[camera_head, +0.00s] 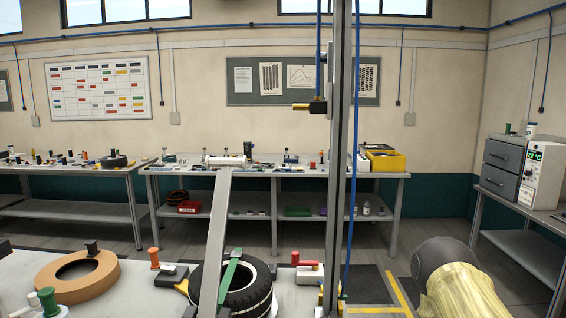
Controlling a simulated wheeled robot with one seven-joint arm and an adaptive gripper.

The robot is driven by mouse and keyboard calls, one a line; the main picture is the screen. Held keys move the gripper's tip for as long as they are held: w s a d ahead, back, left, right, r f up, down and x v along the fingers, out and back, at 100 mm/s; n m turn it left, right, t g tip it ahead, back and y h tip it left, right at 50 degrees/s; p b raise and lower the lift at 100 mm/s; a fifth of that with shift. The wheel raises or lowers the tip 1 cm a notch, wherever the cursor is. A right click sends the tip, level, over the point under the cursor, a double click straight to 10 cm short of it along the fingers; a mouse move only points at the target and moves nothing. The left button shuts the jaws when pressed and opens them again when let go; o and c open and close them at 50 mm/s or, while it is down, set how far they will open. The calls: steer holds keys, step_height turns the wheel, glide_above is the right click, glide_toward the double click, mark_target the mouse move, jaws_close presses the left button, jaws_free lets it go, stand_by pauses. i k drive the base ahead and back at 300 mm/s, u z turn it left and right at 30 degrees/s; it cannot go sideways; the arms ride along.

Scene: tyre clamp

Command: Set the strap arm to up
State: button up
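A black tyre (248,296) with white bands lies at the front of the near bench. A long flat grey bar (218,225) rises past it, leaning slightly right, with a pale crosswise cylinder (224,161) at its top. It looks like the strap arm, standing steeply raised. A shorter green bar (230,276) slopes across the tyre, just right of the grey bar. I cannot tell whether the green bar touches the tyre or belongs to the clamp. The foot of the grey bar is cut off by the lower edge. My gripper is not in view.
An upright metal post (337,130) with a blue hose (351,190) stands right of the tyre. An orange ring (77,276) lies on the near bench at left. A red-topped part (308,270) sits right of the tyre. Cluttered benches line the back wall.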

mark_target(208, 303)
steer(key=z, duration=0.75)
steer(key=k, duration=0.9)
steer(key=u, duration=1.4)
